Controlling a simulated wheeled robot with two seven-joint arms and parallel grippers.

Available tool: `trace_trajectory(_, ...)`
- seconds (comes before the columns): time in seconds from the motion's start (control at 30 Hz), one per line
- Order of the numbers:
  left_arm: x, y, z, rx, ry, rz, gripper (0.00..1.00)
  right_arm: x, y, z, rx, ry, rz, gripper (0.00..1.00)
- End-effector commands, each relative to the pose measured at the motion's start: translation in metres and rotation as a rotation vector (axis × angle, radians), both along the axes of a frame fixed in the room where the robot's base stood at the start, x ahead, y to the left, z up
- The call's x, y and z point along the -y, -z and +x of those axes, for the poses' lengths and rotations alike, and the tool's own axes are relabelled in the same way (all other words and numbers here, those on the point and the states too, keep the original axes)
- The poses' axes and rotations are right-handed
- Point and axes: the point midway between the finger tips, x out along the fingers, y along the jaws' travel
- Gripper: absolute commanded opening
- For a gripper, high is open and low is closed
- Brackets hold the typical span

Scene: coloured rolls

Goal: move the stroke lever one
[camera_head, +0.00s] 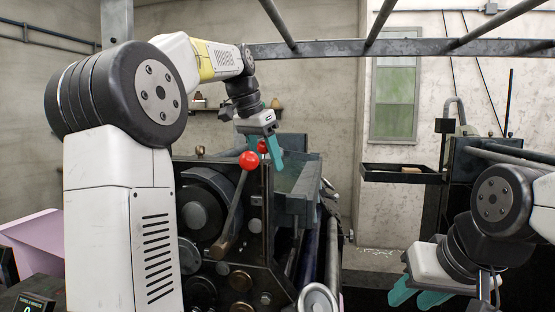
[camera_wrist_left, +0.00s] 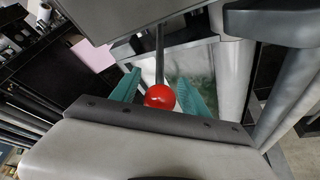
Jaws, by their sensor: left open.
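A lever with a red ball knob (camera_head: 250,160) leans up to the right on the front of the dark machine. A second red knob (camera_head: 263,146) shows just behind it, close to my left gripper (camera_head: 273,158). My left gripper points down with its teal fingers spread. In the left wrist view, a red knob (camera_wrist_left: 160,97) on a thin rod sits between the open fingers of the left gripper (camera_wrist_left: 162,88), with gaps on the sides; I cannot tell for certain which lever it is. My right gripper (camera_head: 417,296) is open and empty at the lower right.
The dark machine (camera_head: 225,235) with rollers and round parts fills the middle. Metal bars (camera_head: 400,47) cross overhead. A dark tray (camera_head: 400,174) stands out at the right. A pink panel (camera_head: 35,240) is at the lower left.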

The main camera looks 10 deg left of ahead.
Motion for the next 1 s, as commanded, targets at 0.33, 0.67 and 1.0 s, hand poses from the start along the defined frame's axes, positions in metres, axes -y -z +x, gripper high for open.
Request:
trace_trajectory(0.33,-0.0002,-0.0003,0.0000,0.000,0.000,0.000,0.08,0.0000,0.0000,0.0000,0.000,0.000,0.000,0.36)
trace_trajectory(0.67,-0.0002,-0.0004,-0.0001,0.000,0.000,0.000,0.00,0.0000,0.0000,0.0000,0.000,0.000,0.000,0.36)
trace_trajectory(1.0,-0.0003,-0.0005,0.0000,0.000,0.000,0.000,0.00,0.0000,0.0000,0.0000,0.000,0.000,0.000,0.36)
